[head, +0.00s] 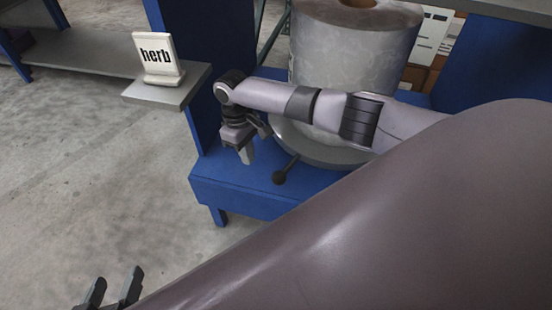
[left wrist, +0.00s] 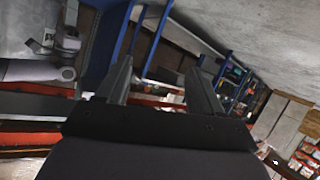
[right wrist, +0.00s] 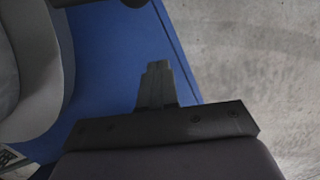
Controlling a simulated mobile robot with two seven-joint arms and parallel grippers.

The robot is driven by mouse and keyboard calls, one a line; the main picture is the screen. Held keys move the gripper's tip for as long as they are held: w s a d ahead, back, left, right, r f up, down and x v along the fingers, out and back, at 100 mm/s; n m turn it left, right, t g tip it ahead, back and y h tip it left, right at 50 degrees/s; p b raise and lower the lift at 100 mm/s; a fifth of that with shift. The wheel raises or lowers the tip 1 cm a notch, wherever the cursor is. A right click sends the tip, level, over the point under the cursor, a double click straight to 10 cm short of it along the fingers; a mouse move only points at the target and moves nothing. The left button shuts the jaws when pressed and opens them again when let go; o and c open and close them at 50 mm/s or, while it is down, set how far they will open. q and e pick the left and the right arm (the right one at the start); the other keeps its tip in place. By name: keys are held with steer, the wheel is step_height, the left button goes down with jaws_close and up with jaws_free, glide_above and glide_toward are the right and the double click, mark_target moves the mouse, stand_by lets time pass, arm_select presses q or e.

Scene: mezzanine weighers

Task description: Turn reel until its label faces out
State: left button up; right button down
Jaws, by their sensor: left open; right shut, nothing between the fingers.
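The reel (head: 345,55) is a large grey wrapped roll standing upright on a round grey turntable (head: 300,147) on a blue stand. A handle with a black knob (head: 279,177) sticks out from the turntable's front left. Faint dark print shows at the reel's left edge in the head view; a black-and-white patch (right wrist: 8,157) shows at the lower left of the right wrist view. My right gripper (head: 247,157) is shut and empty, left of the turntable and apart from the knob; it also shows in the right wrist view (right wrist: 157,70). My left gripper (head: 116,284) is open and empty, low over the floor.
A white sign reading "herb" (head: 157,55) stands on a grey ledge (head: 166,94) left of the blue post (head: 205,110). Boxes and papers stand behind the reel. The blue stand (head: 240,195) has bare room at its front left. Floor is clear at left.

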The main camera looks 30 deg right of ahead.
steer(key=w+d+r+m, duration=0.1)
steer(key=w+d+r, duration=0.1)
steer(key=d+r, duration=0.3)
steer(key=shift+g+h, duration=0.4)
steer(key=shift+g, duration=0.1)
steer(key=b+x, duration=0.4)
steer(key=x, duration=0.5)
steer(key=shift+a+f, duration=0.15)
steer(key=shift+f, duration=0.25)
steer(key=shift+s+f, duration=0.2)
steer(key=shift+f, duration=0.05)
steer(key=shift+s+d+r, duration=0.35)
steer(key=shift+s+r, duration=0.1)
steer(key=shift+s, duration=0.15)
arm_select(q)
steer(key=shift+d+f+h, duration=0.15)
steer(key=shift+d+h, duration=0.4)
steer(key=shift+d, duration=0.35)
steer(key=shift+d+f+h, duration=0.1)
steer(key=shift+d+h, duration=0.45)
steer(key=shift+d, duration=0.3)
arm_select(e)
steer(key=shift+s+d+r, duration=0.15)
steer(key=shift+s+r, duration=0.05)
steer(key=shift+s, duration=0.35)
steer(key=shift+s+d+r, duration=0.15)
steer(key=shift+s+r, duration=0.05)
steer(key=shift+s, duration=0.3)
arm_select(q)
steer(key=shift+r, duration=0.1)
